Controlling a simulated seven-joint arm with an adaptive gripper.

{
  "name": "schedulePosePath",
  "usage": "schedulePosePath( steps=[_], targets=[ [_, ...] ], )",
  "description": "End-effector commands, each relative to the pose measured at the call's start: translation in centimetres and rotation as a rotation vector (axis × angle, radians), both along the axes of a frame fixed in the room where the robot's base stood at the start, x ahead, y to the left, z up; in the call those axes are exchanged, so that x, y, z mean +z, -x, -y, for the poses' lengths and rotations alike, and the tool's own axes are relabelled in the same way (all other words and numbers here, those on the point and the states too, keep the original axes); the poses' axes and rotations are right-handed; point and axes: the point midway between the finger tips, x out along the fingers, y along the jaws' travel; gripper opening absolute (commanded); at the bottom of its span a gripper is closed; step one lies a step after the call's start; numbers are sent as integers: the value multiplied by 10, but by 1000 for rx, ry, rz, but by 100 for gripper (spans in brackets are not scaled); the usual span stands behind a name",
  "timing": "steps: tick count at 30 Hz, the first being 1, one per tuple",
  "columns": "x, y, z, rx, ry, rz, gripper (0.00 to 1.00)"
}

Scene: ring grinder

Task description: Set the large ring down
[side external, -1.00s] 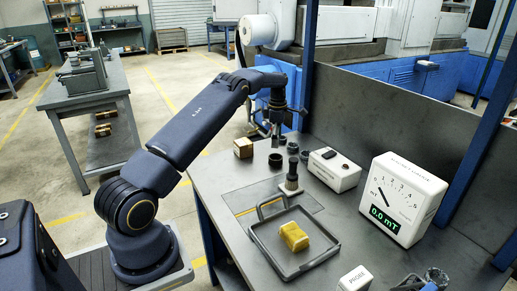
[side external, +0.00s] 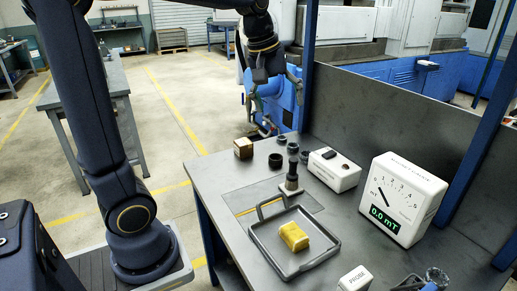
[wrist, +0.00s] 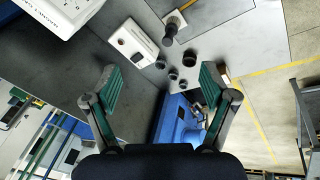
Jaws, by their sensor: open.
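Several dark rings stand on the grey bench. The largest-looking one, seemingly the large ring (side external: 275,160), sits on the bench top beside a small wooden box; it also shows in the wrist view (wrist: 189,57). Smaller dark rings (side external: 304,156) lie just to its right, towards the bench's back edge. My gripper (side external: 272,92) is high above the far end of the bench, clear of the rings. In the wrist view my gripper (wrist: 160,78) is wide open, with its green-padded fingers apart and nothing held.
A dark post on a base (side external: 291,178) stands near the rings. A white box (side external: 334,169), a gauge reading 0.0 mT (side external: 403,200), and a tray (side external: 320,255) holding a yellow block (side external: 294,237) occupy the bench. A wooden box (side external: 243,148) is near the left edge.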

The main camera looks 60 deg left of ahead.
Motion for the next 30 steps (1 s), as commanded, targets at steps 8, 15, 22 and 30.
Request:
schedulePosePath(
  steps=[8,15,22,30],
  targets=[
    [-33,121,65,-651,-257,122,84],
    [-57,153,75,-847,-355,152,84],
    [-58,153,75,-852,-356,151,84],
    [-58,153,75,-850,-356,151,84]
  ],
)
